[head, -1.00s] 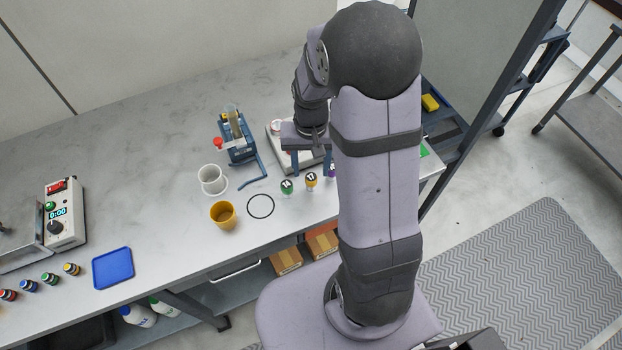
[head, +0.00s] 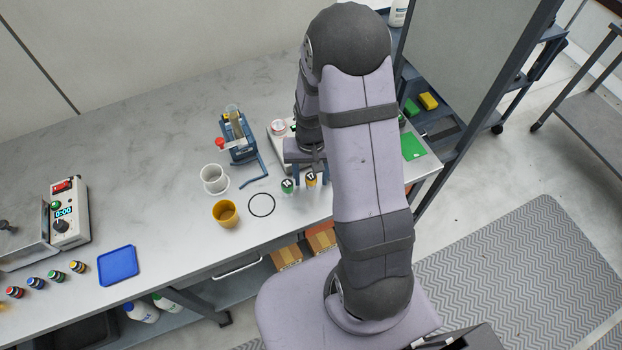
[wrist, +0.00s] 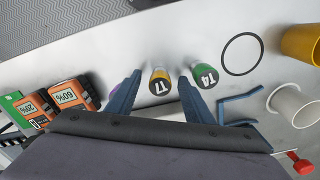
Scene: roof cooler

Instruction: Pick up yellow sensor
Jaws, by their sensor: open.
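The yellow sensor (head: 311,180) is a small upright cylinder with a dark marked top, standing near the bench's front edge. In the wrist view the yellow sensor (wrist: 160,82) shows between the two fingertips. My gripper (wrist: 159,80) is open, with one finger on each side of it in the picture; I cannot tell whether the tips are level with it. In the head view my gripper (head: 305,170) is just behind the sensor and partly hidden by my arm.
A green sensor (wrist: 205,78) stands close beside the right finger. A purple one (wrist: 112,95) is mostly hidden by the left finger. Orange-faced devices (wrist: 68,96) lie at the left. A blue rack (head: 238,145), white cup (head: 213,178) and yellow cup (head: 225,213) stand left in the head view.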

